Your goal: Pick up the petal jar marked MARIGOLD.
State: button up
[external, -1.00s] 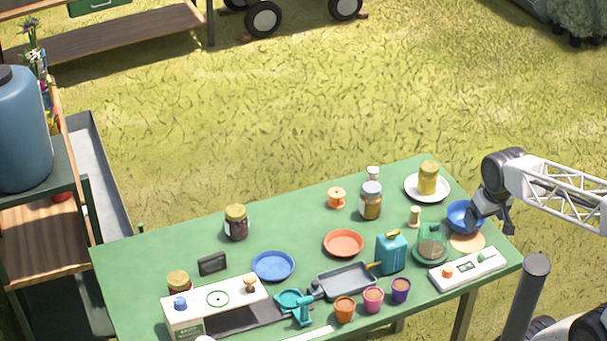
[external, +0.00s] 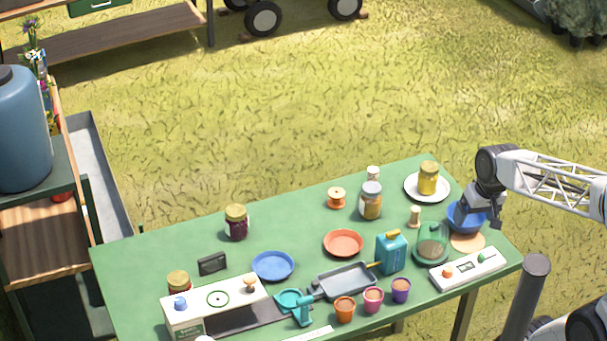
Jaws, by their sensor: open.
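Several lidded jars stand on the green table (external: 300,215), and their labels are too small to read, so I cannot tell which is marked MARIGOLD. A yellow jar (external: 428,180) stands on a white plate (external: 411,190). A jar with orange-brown contents (external: 370,203) and a grey lid stands left of it. A dark red jar (external: 237,225) with a gold lid is farther left. Another gold-lidded jar (external: 179,282) is partly hidden behind a white unit. My gripper (external: 487,218) is open and empty at the table's right end, beside and partly over a blue bowl (external: 460,222), apart from every jar.
A small white-capped bottle (external: 373,174) and an orange spool-like item (external: 337,197) stand near the jars. An orange plate (external: 344,243), a blue plate (external: 273,266), a teal can (external: 391,254) and a clear green-based vessel (external: 431,248) crowd the front.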

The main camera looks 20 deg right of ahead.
jog(key=w+a+f+m+y, duration=0.2)
jog(key=w+m+y, duration=0.1)
jog(key=w, duration=0.3)
jog(key=w+a+f+m+y, duration=0.2)
jog(key=w+a+m, duration=0.15)
jog(key=w, duration=0.35)
jog(key=m+t+y, duration=0.3)
jog(key=m+t, duration=0.5)
jog(key=m, duration=1.1)
send_near(372, 186)
jog(key=w+a, duration=0.1)
jog(key=w, duration=0.1)
jog(key=shift+s+a+f, duration=0.1)
jog(key=shift+s+f, duration=0.05)
jog(key=shift+f, duration=0.2)
jog(key=shift+a, duration=0.1)
jog(key=shift+x, duration=1.2)
jog(key=shift+a, duration=0.1)
